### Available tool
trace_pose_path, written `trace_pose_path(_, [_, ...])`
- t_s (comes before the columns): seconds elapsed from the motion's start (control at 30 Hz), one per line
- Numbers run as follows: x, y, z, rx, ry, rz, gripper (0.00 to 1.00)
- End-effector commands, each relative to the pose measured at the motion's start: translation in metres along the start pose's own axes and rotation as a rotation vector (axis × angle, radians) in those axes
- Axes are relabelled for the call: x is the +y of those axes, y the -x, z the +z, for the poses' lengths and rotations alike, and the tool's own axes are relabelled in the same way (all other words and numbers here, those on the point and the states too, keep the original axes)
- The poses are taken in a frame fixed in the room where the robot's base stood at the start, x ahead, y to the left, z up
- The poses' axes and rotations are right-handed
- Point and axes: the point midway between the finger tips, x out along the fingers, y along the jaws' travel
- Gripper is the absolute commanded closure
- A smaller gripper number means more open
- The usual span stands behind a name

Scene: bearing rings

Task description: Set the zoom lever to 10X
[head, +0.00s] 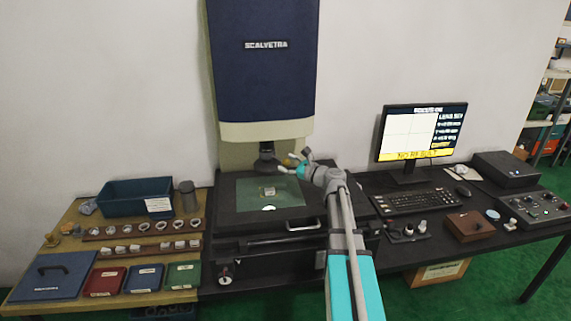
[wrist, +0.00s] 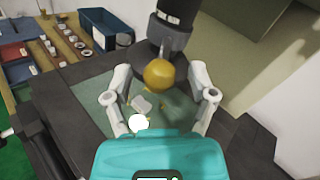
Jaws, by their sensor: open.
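The measuring machine (head: 265,60) stands against the wall with its dark lens head (head: 266,160) over a glass stage. In the wrist view the dark lens barrel (wrist: 168,38) has a thin rod ending in a yellow-orange ball knob (wrist: 158,74), which looks like the zoom lever. My gripper (wrist: 165,88) is open, with one finger on each side of the knob. I cannot tell whether either finger touches it. In the head view my gripper (head: 292,165) is beside the lens head at its right. No zoom markings are readable.
A small light part (head: 268,191) lies on the glass stage (head: 245,200) below. The monitor (head: 422,133) and keyboard (head: 414,201) stand to the right. Ring racks (head: 140,230), a blue bin (head: 135,197) and coloured trays fill the left table.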

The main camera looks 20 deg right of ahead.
Motion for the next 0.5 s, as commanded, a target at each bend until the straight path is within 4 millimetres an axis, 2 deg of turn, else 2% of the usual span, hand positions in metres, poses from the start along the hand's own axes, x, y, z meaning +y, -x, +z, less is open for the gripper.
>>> trace_pose_path(0.4, [0.0001,-0.0061,0.0,0.0,0.0,-0.001,0.27])
trace_pose_path(0.43, [0.0001,-0.0061,0.0,0.0,0.0,-0.001,0.29])
trace_pose_path(0.5, [0.0001,-0.0061,0.0,0.0,0.0,-0.001,0.42])
